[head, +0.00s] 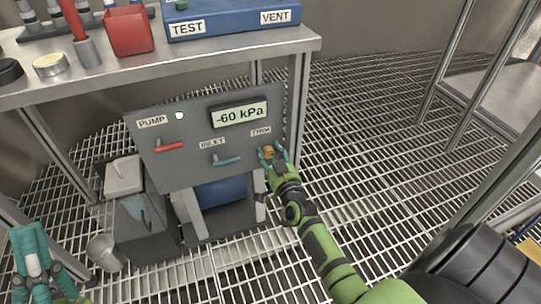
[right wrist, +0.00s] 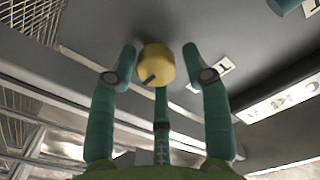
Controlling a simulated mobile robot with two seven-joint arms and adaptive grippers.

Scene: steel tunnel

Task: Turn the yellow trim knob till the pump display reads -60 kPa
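The yellow trim knob (head: 268,152) sits on the grey pump panel (head: 180,180) under the TRIM label (head: 261,132). The pump display (head: 239,114) reads -60 kPa. My right gripper (head: 273,153) is at the knob with its teal fingers on either side. In the right wrist view the knob (right wrist: 157,64) stands between the fingertips, with a visible gap on each side. A dark mark shows on the knob's lower left. My left gripper (head: 28,236) is at the lower left, away from the panel, its fingers apart and empty.
Above is a steel bench (head: 200,63) with a red container (head: 128,31) and a blue TEST/VENT box (head: 230,20). Open grating floor (head: 360,130) lies to the right.

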